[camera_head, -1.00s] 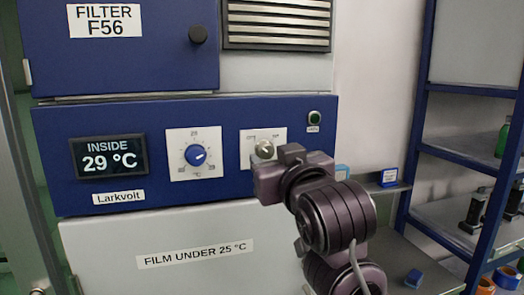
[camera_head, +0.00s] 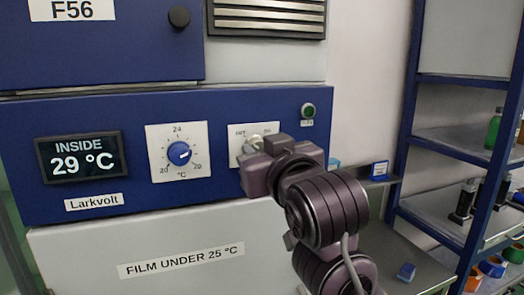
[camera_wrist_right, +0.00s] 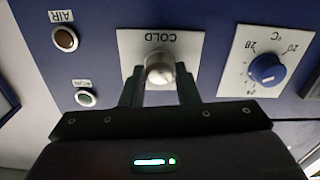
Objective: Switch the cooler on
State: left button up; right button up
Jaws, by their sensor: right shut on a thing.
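The cooler's blue control panel (camera_head: 225,182) bears a display (camera_head: 79,157) reading INSIDE 29 °C. A small pale grey knob (camera_wrist_right: 158,70) sits on a white plate marked COLD in the wrist view, which shows the panel upside down. My right gripper (camera_wrist_right: 159,88) is shut on this knob, one finger on each side. In the head view the knob (camera_head: 252,145) is partly hidden by the gripper. A blue temperature dial (camera_head: 179,153) is to its left. A dark green lamp (camera_head: 308,110) is above right; it does not look lit. My left gripper is out of view.
A FILTER F56 door with a black knob (camera_head: 179,16) and a vent grille (camera_head: 268,15) are above. A white front marked FILM UNDER 25 °C (camera_head: 180,260) is below. Blue shelving (camera_head: 402,150) with bottles and small containers stands at the right.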

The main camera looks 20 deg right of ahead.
jog(key=shift+f+m+b, duration=0.1)
jog(key=shift+m+b, duration=0.85)
jog(key=shift+m, duration=0.65)
jog(key=m+b, duration=0.2)
jog(key=m, duration=0.3)
jog(key=shift+b, duration=0.35)
pick_arm(q)
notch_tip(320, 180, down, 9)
jog(key=b, duration=0.4)
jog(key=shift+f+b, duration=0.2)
jog(key=shift+b, duration=0.2)
pick_arm(e)
jog(key=shift+d+m, duration=0.1)
jog(key=shift+m, duration=4.7)
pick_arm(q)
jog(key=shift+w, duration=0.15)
pick_arm(e)
jog(key=o, duration=1)
jog(key=shift+w, duration=0.1)
jog(key=shift+c, duration=0.2)
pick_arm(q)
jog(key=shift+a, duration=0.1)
